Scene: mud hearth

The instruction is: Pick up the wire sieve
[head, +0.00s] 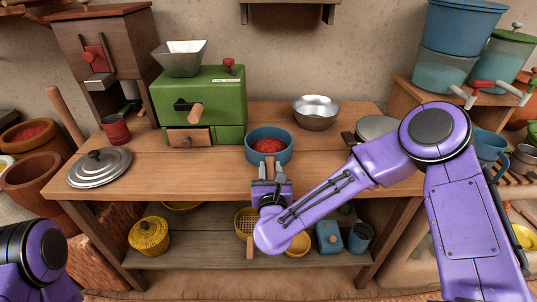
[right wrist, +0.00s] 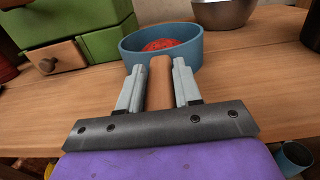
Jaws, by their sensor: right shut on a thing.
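A yellow wire sieve (head: 244,222) with a mesh bowl is on the lower shelf, partly hidden behind my right arm; a wooden handle extends from it toward the front. My right gripper (head: 270,174) is above it at the table's front edge, shut on a brown wooden handle. In the right wrist view the handle (right wrist: 160,85) lies between the fingers and runs up to the near side of a blue pan (right wrist: 131,59) with red contents. The blue pan (head: 252,152) sits on the table. My left gripper is out of view.
A green box mill (head: 215,95), a metal bowl (head: 316,112) and a grey lid (head: 100,167) stand on the wooden table (head: 190,165). A yellow lidded pot (head: 149,236) and blue containers (head: 329,237) are on the lower shelf.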

